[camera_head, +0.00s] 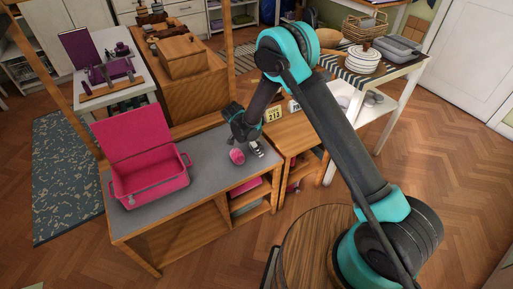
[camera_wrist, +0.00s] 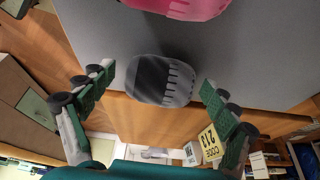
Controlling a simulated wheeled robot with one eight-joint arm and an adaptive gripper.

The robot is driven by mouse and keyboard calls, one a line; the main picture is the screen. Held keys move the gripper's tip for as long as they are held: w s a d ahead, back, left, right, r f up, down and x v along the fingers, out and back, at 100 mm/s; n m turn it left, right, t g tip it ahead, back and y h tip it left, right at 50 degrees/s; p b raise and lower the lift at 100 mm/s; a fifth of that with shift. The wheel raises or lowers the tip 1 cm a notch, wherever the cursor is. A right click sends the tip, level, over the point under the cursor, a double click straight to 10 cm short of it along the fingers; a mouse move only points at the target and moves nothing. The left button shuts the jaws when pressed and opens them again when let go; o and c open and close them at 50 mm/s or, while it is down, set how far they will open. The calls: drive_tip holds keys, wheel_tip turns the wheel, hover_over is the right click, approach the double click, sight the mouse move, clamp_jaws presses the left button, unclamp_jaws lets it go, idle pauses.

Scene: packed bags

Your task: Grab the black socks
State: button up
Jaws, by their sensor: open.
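The black socks (camera_wrist: 160,80) are a rolled bundle, dark with a grey ribbed end. They lie on the grey tabletop near its edge, between and beyond the two fingers of my gripper (camera_wrist: 158,84) in the wrist view. In the head view the black socks (camera_head: 256,149) show as a small dark and pale bundle just below my gripper (camera_head: 248,138). The gripper is open, with clear gaps between its green fingers and the socks, and it holds nothing.
A pink roll (camera_head: 237,157) lies left of the socks; it also shows at the top of the wrist view (camera_wrist: 190,6). An open pink suitcase (camera_head: 150,181) stands on the left of the grey tabletop (camera_head: 203,165). A number block (camera_head: 273,114) stands behind on a wooden surface.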

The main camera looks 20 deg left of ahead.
drive_tip(key=c, duration=1.3)
drive_tip(key=shift+o, duration=0.2)
drive_tip(key=shift+r, duration=0.1)
